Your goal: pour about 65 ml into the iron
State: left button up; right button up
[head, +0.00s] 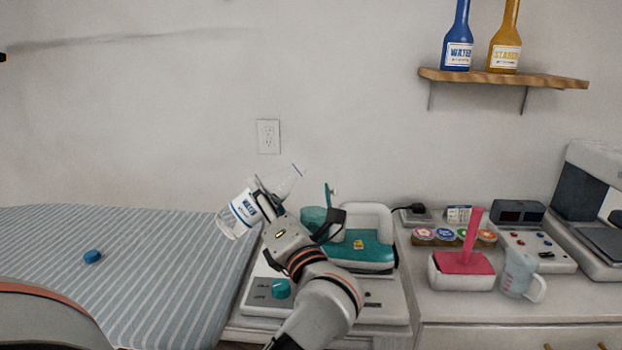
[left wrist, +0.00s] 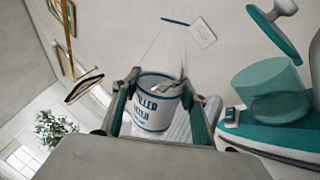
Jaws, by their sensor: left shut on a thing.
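My left gripper (head: 262,202) is shut on a clear bottle (head: 238,214) with a white and blue water label. The bottle is tilted, its neck up and to the right, above and left of the iron. The left wrist view shows the bottle (left wrist: 157,104) between my left gripper's fingers (left wrist: 160,100). The teal and white iron (head: 362,252) rests on a pale base with a teal knob. A teal cylinder (head: 313,219) and a raised teal flap (head: 327,196) are at its left end. No stream of water shows. My right gripper is not in view.
A blue cap (head: 93,256) lies on the striped ironing board (head: 150,285). Right of the iron are a pink-and-white box (head: 462,268), a measuring jug (head: 520,275) and a sewing machine (head: 590,210). Blue and yellow bottles stand on a wall shelf (head: 540,82).

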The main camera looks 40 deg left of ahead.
aim_at(263, 179)
pick_arm(q)
jog(key=shift+s+a+r+m+p, duration=0.15)
jog(key=shift+r+m+p, duration=0.25)
jog(key=shift+r+m, duration=0.4)
jog(key=shift+s+r+m+t+p, duration=0.15)
jog(key=shift+r+m+t+p, duration=0.4)
jog(key=shift+m, duration=0.65)
jog(key=shift+r+m+t+p, duration=0.3)
jog(key=shift+r+p, duration=0.2)
jog(key=shift+p, duration=0.2)
jog(key=shift+m, duration=0.3)
jog(key=shift+r+m+p, duration=0.15)
jog(key=shift+m+p, duration=0.15)
jog(key=shift+p, duration=0.55)
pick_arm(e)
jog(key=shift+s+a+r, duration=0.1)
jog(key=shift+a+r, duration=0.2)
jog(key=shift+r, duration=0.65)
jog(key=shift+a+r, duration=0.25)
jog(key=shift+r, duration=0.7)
pick_arm(q)
jog(key=shift+w, duration=0.2)
jog(key=shift+r+m+t+h+p, duration=0.3)
jog(key=shift+m+p, duration=0.2)
jog(key=shift+p, duration=0.35)
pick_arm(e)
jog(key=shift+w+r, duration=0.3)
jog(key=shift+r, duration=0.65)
